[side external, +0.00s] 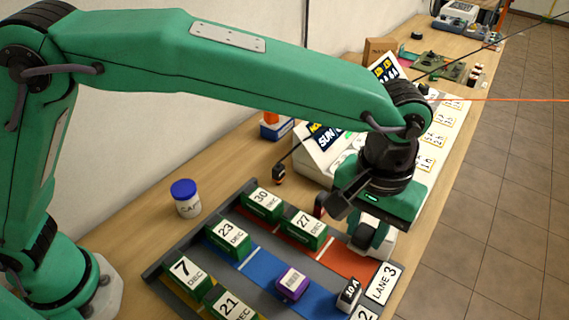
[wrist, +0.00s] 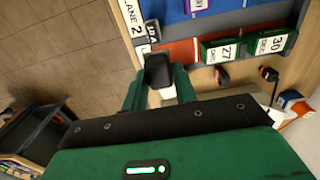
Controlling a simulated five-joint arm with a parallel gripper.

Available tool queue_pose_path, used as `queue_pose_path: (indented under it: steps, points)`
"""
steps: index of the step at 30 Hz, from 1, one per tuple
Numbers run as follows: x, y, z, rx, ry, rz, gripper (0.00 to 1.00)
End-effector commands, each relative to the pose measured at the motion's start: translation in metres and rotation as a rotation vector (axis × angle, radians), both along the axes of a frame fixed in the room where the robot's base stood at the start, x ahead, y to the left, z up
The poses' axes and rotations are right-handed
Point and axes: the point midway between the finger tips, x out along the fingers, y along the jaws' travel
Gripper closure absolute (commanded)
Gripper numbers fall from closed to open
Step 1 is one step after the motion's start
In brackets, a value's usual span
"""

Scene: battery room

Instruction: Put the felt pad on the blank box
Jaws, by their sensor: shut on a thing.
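My gripper (side external: 372,238) is low at the right end of the red lane, past the 27 DEC box. It is shut on a dark rounded piece (wrist: 158,70), seen between my green fingers in the wrist view. A white part shows just behind this piece in the wrist view, between the fingers, and white also shows around the gripper in the side view. I cannot tell whether the dark piece is the felt pad. I cannot pick out the blank box for sure. My gripper hides part of the lane end.
The lane tray (side external: 158,270) holds green date boxes, such as 27 DEC (side external: 306,231), a purple labelled box (side external: 292,285) and a small black 10A block (side external: 348,294). A blue-lidded jar (side external: 186,198) stands behind it. A small dark item (side external: 279,173) lies on the bench.

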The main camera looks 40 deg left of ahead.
Motion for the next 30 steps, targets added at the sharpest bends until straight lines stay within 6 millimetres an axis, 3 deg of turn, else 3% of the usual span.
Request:
queue_pose_path:
  steps: [21, 30]
  points:
    - [0.096, 0.034, -0.061, 0.001, 0.000, 0.002, 0.93]
    - [0.105, 0.037, -0.067, 0.000, 0.000, 0.000, 0.93]
